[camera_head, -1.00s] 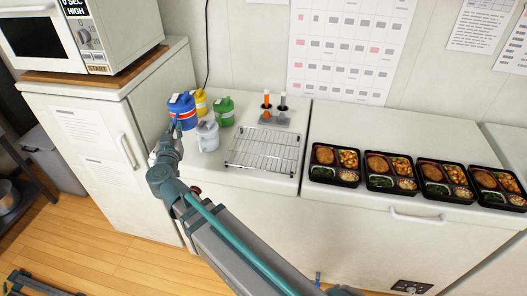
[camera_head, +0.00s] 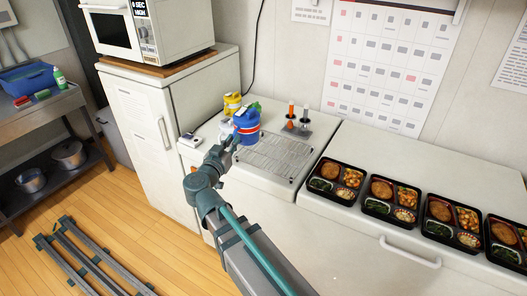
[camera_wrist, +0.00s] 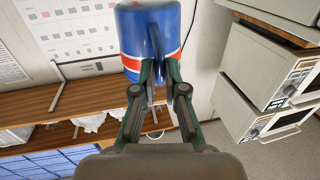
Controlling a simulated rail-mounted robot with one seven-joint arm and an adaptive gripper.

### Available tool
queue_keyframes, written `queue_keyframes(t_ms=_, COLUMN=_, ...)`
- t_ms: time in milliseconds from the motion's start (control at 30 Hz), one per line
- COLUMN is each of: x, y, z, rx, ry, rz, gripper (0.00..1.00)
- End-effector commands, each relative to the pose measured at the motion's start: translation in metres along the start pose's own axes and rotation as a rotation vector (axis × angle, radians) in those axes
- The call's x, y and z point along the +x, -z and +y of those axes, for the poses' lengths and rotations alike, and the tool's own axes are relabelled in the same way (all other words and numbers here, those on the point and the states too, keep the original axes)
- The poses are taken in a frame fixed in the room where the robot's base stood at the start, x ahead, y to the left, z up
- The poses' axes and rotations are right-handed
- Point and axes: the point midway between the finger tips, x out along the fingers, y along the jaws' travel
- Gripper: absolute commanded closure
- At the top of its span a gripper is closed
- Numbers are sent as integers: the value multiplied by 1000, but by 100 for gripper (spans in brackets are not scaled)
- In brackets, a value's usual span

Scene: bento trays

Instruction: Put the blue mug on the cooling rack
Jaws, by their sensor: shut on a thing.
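The blue mug (camera_head: 246,124), with a red and white band, is at the left end of the wire cooling rack (camera_head: 290,150) in the head view. My gripper (camera_head: 231,143) is shut on its handle. In the wrist view the mug (camera_wrist: 130,45) fills the top centre, with its handle between the fingers of my gripper (camera_wrist: 160,72). The mug looks roughly upright and raised; its exact height over the counter or rack cannot be told. The rack looks empty, its left end partly hidden.
A yellow mug (camera_head: 231,103) stands behind the blue mug. A white mug (camera_head: 225,128) is partly hidden at its left, and green shows behind it. Several bento trays (camera_head: 335,181) line the counter at right.

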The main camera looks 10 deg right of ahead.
Motion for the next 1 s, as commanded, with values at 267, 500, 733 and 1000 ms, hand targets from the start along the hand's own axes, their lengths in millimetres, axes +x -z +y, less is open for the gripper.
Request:
queue_keyframes(t_ms=267, x=48, y=-19, z=4, rx=-4, ry=-16, rz=1, gripper=100)
queue_keyframes(t_ms=500, x=96, y=-44, z=5, rx=-5, ry=-13, rz=0, gripper=100)
queue_keyframes(t_ms=733, x=121, y=-78, z=6, rx=-4, ry=-12, rz=1, gripper=100)
queue_keyframes(t_ms=1000, x=131, y=-90, z=8, rx=-3, ry=-11, rz=3, gripper=100)
